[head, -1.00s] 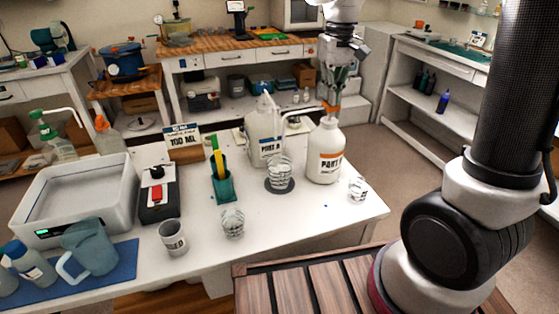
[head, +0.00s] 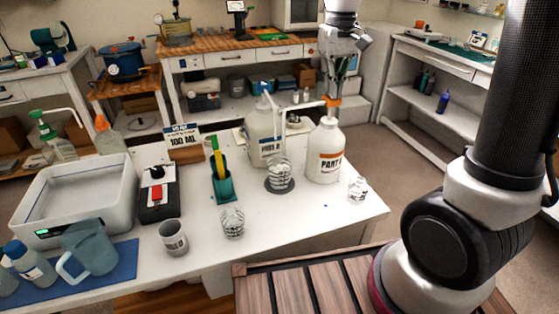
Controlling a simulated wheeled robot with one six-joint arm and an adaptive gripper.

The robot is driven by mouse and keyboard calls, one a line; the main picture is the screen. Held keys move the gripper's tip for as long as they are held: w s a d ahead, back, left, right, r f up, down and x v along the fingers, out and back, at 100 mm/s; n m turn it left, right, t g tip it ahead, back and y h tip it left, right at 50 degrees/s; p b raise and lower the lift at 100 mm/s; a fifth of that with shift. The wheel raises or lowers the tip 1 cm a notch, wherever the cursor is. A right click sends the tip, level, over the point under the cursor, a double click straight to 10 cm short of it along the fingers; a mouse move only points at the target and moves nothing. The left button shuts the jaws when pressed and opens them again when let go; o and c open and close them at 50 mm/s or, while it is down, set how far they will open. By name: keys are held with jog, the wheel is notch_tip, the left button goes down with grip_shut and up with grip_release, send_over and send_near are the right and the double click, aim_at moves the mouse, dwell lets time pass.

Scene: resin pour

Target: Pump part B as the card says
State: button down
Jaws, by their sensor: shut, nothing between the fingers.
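The bottle with the orange label (head: 326,160) stands upright at the table's right; its label reads "PART" and the last letter is unclear. Its orange pump head (head: 332,101) has a white spout reaching left. My gripper (head: 335,94) is shut and empty, pointing down right at the top of that pump head; I cannot tell whether it touches. A clear cup (head: 279,171) stands on a dark round pad (head: 281,188) near the spout's end; its fill is unclear. The card (head: 183,138) reads "100 ML"; its smaller text is unreadable.
The table's front right is bare.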

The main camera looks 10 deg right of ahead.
jog(key=shift+f, duration=1.75)
jog(key=shift+r, duration=2.15)
jog(key=shift+f, duration=0.15)
dwell(1.3)
dwell(0.4)
